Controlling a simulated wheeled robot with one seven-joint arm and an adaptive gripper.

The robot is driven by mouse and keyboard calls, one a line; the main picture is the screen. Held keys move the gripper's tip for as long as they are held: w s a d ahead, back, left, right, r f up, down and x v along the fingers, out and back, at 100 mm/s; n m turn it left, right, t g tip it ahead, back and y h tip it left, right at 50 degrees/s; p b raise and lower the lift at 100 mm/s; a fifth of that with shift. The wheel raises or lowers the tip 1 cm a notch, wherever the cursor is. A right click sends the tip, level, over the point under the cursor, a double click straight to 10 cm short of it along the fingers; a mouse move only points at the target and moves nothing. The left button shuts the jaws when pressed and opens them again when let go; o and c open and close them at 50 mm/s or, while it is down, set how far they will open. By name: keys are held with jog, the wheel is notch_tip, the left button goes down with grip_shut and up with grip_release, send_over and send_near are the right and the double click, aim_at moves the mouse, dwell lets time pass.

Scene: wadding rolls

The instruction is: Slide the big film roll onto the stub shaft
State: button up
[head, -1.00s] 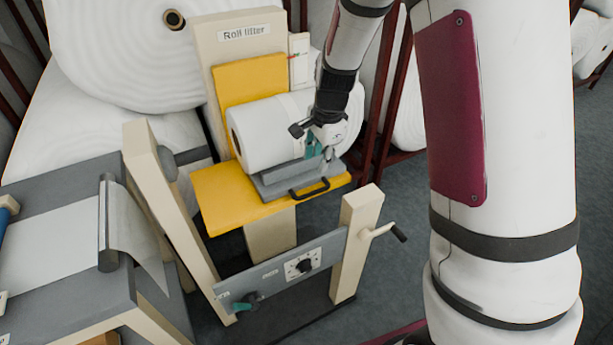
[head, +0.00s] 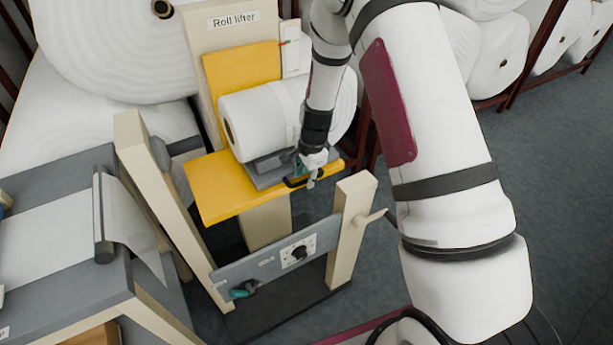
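The big white film roll (head: 258,122) lies on its side on a grey cradle (head: 268,178) on the yellow table of the roll lifter (head: 232,62). Its cored left end faces the cream post (head: 150,170). The dark stub shaft (head: 186,145) sticks out from that post toward the roll, with a gap between them. My gripper (head: 311,182) points down at the cradle's front, at its black handle (head: 297,182). It touches or nearly touches the handle; the fingers are too small to show whether they are closed on it.
The front panel (head: 270,264) has a dial (head: 298,250) and a teal-handled knob (head: 243,289). A cream post with a crank (head: 352,210) stands right of it. Large wadding rolls (head: 105,50) stand behind. A grey bench (head: 50,225) is at left. Open floor (head: 560,190) lies right.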

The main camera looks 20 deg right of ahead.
jog(key=shift+f, duration=0.4)
jog(key=shift+c, duration=0.6)
grip_shut()
jog(key=shift+a, duration=0.15)
jog(key=s+a, duration=0.1)
jog(key=a, duration=0.4)
jog(key=s+a, duration=0.1)
jog(key=a, duration=0.4)
jog(key=a+p, duration=0.1)
jog(key=a, duration=0.4)
jog(key=shift+s, duration=0.4)
jog(key=shift+a, duration=0.1)
jog(key=shift+o, duration=0.6)
grip_release()
jog(key=shift+a, duration=0.1)
